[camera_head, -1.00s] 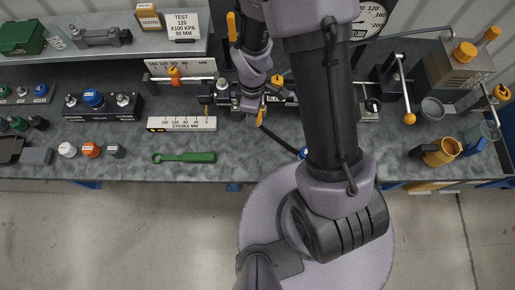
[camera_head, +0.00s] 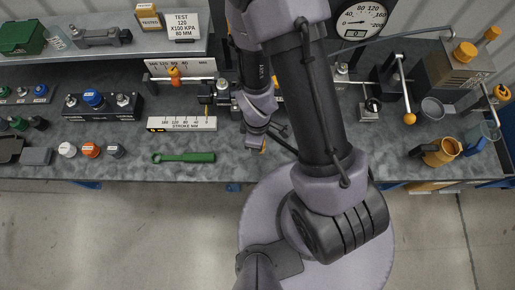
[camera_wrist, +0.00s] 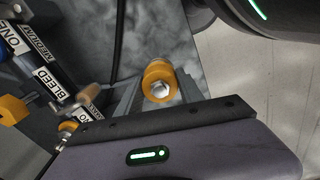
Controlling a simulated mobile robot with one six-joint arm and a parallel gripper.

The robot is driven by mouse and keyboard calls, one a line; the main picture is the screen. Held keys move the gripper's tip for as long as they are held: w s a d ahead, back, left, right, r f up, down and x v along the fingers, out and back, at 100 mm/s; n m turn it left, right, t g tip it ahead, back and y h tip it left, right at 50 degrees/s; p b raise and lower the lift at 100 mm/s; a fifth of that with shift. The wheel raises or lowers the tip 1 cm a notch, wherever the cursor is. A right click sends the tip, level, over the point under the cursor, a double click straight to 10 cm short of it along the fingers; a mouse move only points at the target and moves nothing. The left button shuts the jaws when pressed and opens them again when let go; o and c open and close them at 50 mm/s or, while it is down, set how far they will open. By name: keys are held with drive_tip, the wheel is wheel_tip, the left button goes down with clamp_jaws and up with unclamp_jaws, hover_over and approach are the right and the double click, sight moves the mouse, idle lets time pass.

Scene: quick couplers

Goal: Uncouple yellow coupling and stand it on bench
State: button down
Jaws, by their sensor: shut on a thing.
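The yellow coupling (camera_wrist: 159,82), a short yellow-orange cylinder with a metal centre, sits between the fingers of my gripper (camera_wrist: 160,92) in the wrist view. The gripper is shut on it. In the head view my gripper (camera_head: 262,145) hangs over the front part of the grey bench (camera_head: 335,167), and only a small orange patch shows at its tip. In the wrist view the coupling appears apart from the labelled fittings at the left. My arm hides part of the bench behind it.
A green wrench (camera_head: 184,157) lies left of my gripper near the front edge. A stroke scale (camera_head: 182,124) stands behind it. Labelled fittings (camera_wrist: 47,78) show in the wrist view. An orange mug (camera_head: 441,152) and a ball-ended lever (camera_head: 409,118) are at the right.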

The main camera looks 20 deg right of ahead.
wheel_tip(320, 180, down, 8)
drive_tip(key=b, duration=0.7)
drive_tip(key=shift+r+b, duration=0.2)
drive_tip(key=shift+b, duration=0.1)
drive_tip(key=shift+f+b, duration=0.75)
drive_tip(key=c, duration=0.7)
unclamp_jaws()
drive_tip(key=shift+o, duration=0.2)
drive_tip(key=shift+r, duration=0.1)
wheel_tip(320, 180, up, 17)
drive_tip(key=p, duration=0.6)
drive_tip(key=shift+r, duration=0.2)
